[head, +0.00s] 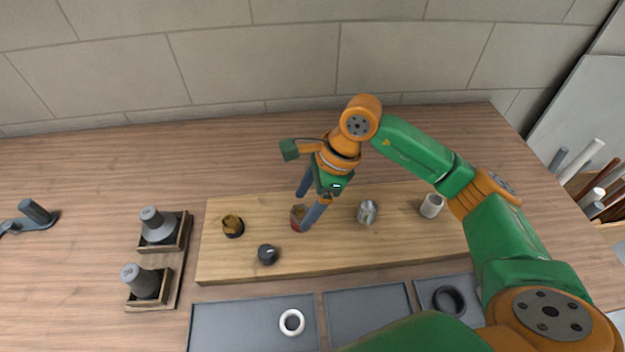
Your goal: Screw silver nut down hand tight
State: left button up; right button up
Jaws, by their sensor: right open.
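A silver metal piece (367,212), which looks like the silver nut on a fitting, stands on the light wooden board (340,258), right of centre. Its threads and seating are too small to make out. My right gripper (304,208) points down over the board, left of the silver piece and apart from it. My left gripper is out of view.
Grey trays in front hold a white ring (291,322) and a black ring (448,300).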

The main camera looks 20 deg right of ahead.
jog(key=shift+x, duration=0.9)
jog(key=shift+w, duration=0.1)
grip_shut()
jog(key=m+t, duration=0.1)
jog(key=m, duration=0.3)
jog(key=shift+a+f+m+t+h+b, duration=0.1)
jog(key=shift+m+t+h+b, duration=0.2)
jog(key=shift+t+b, duration=0.1)
jog(key=shift+m, duration=0.8)
jog(key=m+t+h, duration=0.1)
jog(key=m, duration=0.1)
jog(key=shift+a+f+m+b, duration=0.1)
jog(key=shift+a+m+b, duration=0.05)
jog(key=shift+m+b, duration=0.25)
jog(key=m, duration=0.1)
jog(key=m+h, duration=0.1)
jog(key=m, duration=0.1)
jog(key=shift+s+t, duration=0.25)
jog(key=shift+t, duration=0.05)
jog(key=m+h+b, duration=0.1)
jog(key=m+h, duration=0.1)
jog(key=m, duration=0.2)
jog(key=shift+a, duration=0.2)
jog(key=shift+m+h+p, duration=0.3)
jog(key=shift+m, duration=0.5)
jog(key=shift+o, duration=1.6)
grip_release()
